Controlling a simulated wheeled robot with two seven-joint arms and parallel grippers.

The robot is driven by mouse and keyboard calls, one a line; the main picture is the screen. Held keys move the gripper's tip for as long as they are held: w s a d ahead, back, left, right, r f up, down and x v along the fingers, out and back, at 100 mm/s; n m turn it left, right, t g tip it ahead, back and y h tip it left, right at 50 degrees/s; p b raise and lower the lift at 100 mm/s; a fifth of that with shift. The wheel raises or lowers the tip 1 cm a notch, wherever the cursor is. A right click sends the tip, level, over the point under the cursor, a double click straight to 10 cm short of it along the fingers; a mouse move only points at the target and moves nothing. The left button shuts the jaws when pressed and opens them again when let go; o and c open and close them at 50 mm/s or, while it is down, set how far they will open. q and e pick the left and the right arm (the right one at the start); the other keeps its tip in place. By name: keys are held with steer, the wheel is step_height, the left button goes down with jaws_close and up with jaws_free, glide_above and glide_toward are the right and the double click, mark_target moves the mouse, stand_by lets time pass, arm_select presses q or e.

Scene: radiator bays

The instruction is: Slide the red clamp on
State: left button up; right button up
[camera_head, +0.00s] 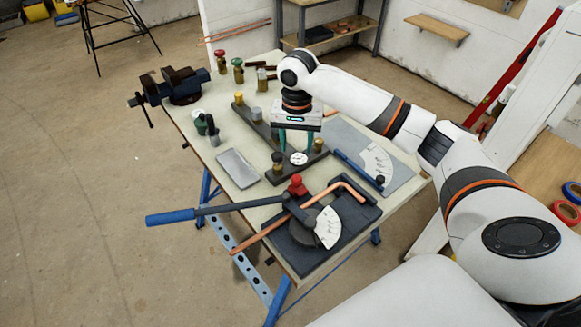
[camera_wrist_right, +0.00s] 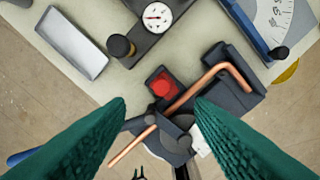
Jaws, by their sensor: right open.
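The red clamp (camera_head: 297,185) sits on the dark pipe bender (camera_head: 287,240), beside the copper pipe (camera_head: 262,238). In the right wrist view the red clamp (camera_wrist_right: 161,84) lies in a dark square block just left of the copper pipe (camera_wrist_right: 183,100). The pipe runs diagonally across the bender and hooks at its upper right end. My right gripper (camera_head: 297,145) is above the table, behind the clamp and apart from it. In the wrist view its green fingers (camera_wrist_right: 160,108) are spread with nothing between them. My left gripper is not in view.
The bender's blue-handled lever (camera_head: 170,216) sticks out past the table's left edge. A gauge manifold (camera_head: 270,135), an empty grey tray (camera_head: 238,168) and a second blue-handled bender (camera_head: 375,165) lie near my right gripper. A vise (camera_head: 183,86) stands at the far left corner.

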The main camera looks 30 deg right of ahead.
mark_target(297, 177)
steer(key=f, duration=0.2)
steer(key=s+f+p, duration=0.1)
steer(key=f, duration=0.1)
steer(key=shift+s+a, duration=0.1)
steer(key=shift+s, duration=0.05)
steer(key=f, duration=0.2)
steer(key=f+p, duration=0.1)
steer(key=f, duration=0.3)
steer(key=shift+w, duration=0.35)
steer(key=shift+f, duration=0.6)
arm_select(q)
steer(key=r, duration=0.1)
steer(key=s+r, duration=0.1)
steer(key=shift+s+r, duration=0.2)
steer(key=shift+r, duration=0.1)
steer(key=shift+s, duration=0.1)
arm_select(e)
steer(key=shift+c, duration=0.8)
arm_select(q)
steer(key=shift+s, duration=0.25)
arm_select(e)
jaws_close()
